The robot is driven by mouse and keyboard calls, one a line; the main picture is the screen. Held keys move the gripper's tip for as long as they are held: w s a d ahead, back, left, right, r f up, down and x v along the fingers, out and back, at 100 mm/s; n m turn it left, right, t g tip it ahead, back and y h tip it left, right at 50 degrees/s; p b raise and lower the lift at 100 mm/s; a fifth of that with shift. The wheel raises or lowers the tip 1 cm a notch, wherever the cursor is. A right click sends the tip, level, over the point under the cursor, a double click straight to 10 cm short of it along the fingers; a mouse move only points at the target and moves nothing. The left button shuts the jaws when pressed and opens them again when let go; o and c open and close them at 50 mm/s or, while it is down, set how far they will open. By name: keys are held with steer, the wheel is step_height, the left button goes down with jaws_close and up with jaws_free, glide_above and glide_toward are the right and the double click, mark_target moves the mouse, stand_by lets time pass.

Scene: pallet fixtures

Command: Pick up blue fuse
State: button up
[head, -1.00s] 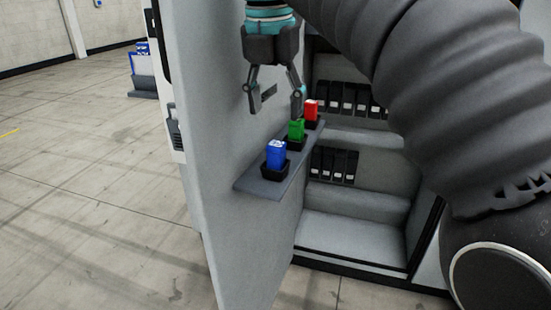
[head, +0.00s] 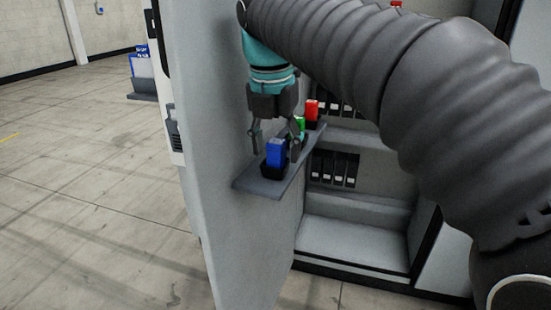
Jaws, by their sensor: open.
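The blue fuse (head: 275,153) stands upright in a black holder on the near end of a grey shelf (head: 257,185) fixed to the open cabinet door. My gripper (head: 275,153) points down over it and is open. Its two fingers come down on the left and right of the fuse, which shows between them. I cannot tell whether either finger touches it. A green fuse (head: 301,124) stands behind, partly hidden by my right finger. A red fuse (head: 311,109) stands at the far end of the shelf.
The cabinet door (head: 225,150) rises close to the left of my gripper. The open cabinet on the right holds rows of black modules (head: 335,168) and a bare lower ledge (head: 345,242). A blue and grey object (head: 142,75) stands on the open floor at the back left.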

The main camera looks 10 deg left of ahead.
jaws_close()
steer(key=shift+r, duration=0.1)
